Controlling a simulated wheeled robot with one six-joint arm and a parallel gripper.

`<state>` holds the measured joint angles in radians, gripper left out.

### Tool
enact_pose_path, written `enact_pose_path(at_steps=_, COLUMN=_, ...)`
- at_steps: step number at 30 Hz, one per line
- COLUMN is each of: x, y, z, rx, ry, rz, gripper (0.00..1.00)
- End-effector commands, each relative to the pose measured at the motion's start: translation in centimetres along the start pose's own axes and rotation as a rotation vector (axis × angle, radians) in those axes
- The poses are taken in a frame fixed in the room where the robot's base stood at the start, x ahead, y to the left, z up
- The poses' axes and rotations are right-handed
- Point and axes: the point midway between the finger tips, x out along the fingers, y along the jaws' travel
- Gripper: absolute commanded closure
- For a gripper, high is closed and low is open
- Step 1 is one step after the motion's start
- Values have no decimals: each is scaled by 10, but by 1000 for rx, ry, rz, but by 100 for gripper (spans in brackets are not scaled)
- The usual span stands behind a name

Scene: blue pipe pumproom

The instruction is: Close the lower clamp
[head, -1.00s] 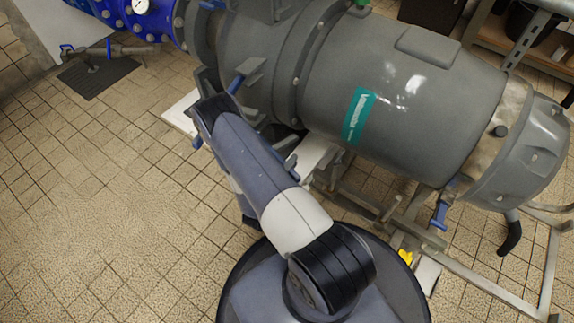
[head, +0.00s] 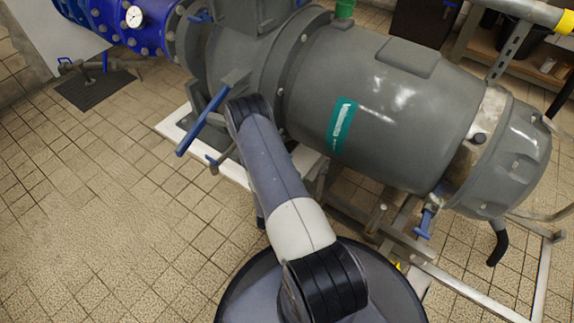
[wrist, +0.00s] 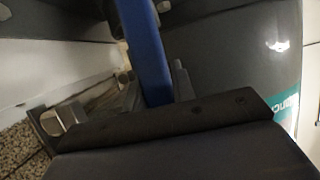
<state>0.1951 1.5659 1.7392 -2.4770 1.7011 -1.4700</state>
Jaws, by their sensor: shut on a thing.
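In the wrist view my gripper (wrist: 165,122) fills the bottom as a dark plate, shut on a blue clamp handle (wrist: 147,50). The blue bar runs upward from behind the plate; the fingertips and the grip itself are hidden. In the head view my arm covers the gripper. A long blue lever (head: 200,122) slants down to the left from the pump flange, left of my arm. A shorter lever (head: 222,156) shows just below it. I cannot tell from the head view which handle is held.
The big grey pump (head: 400,110) with a teal label lies just beyond my arm on a metal frame (head: 470,288). Another blue handle (head: 427,217) hangs at its right end. Blue pipe (head: 105,18) joins at the upper left. Tiled floor (head: 90,220) is free on the left.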

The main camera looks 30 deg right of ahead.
Motion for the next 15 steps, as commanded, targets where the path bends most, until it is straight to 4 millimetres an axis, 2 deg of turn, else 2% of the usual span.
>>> enact_pose_path(at_steps=7, x=0, y=0, z=3, rx=3, ry=-10, rz=-1, gripper=100)
enact_pose_path(at_steps=8, x=-1, y=0, z=3, rx=2, ry=-10, rz=-1, gripper=73)
enact_pose_path(at_steps=15, x=-1, y=0, z=2, rx=1, ry=-6, rz=0, gripper=54)
